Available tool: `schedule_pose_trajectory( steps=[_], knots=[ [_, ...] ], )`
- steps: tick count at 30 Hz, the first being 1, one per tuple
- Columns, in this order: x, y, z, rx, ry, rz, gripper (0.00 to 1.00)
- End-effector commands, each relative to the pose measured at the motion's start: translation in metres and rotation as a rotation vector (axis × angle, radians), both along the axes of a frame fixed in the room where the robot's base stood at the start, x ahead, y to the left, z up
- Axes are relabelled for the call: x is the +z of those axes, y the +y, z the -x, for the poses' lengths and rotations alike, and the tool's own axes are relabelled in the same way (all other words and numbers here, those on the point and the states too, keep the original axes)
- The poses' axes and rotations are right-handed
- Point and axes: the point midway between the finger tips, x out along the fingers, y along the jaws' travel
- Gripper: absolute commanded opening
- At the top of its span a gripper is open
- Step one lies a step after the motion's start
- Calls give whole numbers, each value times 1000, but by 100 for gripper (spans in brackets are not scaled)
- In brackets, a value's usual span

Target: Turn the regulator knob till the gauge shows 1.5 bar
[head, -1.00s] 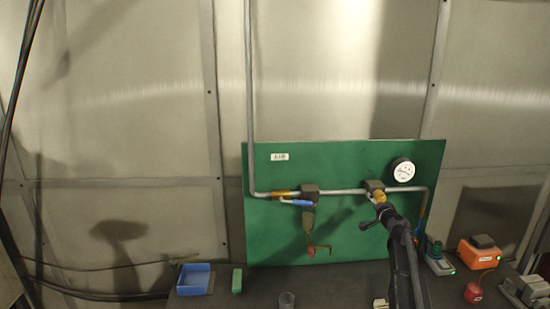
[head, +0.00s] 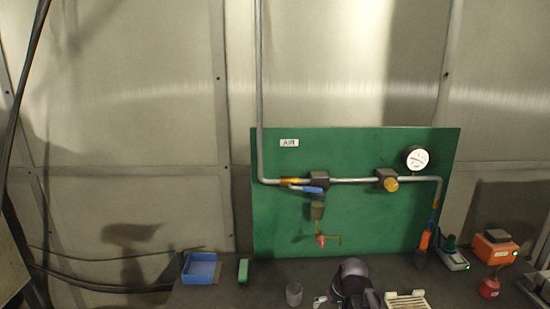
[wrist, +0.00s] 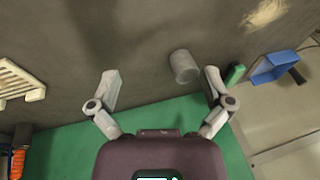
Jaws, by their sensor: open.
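The yellow regulator knob (head: 391,184) sits on the front of a dark valve body on the pipe, on the right half of the green panel (head: 350,225). The round white gauge (head: 416,158) is above and right of it. Its face is too small to read. My gripper (wrist: 161,76) is open and empty, its two fingers spread wide. In the head view my gripper (head: 345,292) is low at the bench, well below the knob and apart from it. The knob is not in the wrist view.
A grey cup (wrist: 184,66) stands near the right finger in the wrist view. A cream slatted rack (head: 406,300), a blue tray (head: 202,268) and an orange box (head: 494,247) are on the bench. A blue-handled valve (head: 308,189) and a hanging red part (head: 321,240) are left of the knob.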

Motion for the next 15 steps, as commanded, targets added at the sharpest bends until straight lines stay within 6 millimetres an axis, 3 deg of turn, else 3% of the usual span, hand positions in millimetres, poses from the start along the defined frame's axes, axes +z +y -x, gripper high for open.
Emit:
schedule_pose_trajectory(
  steps=[1,6,10,15],
  knots=[
    [-10,1,23,10,45,45,100],
    [-22,-4,68,17,166,173,100],
    [-24,-8,82,14,206,222,100],
    [-24,-9,84,13,217,236,100]
  ],
)
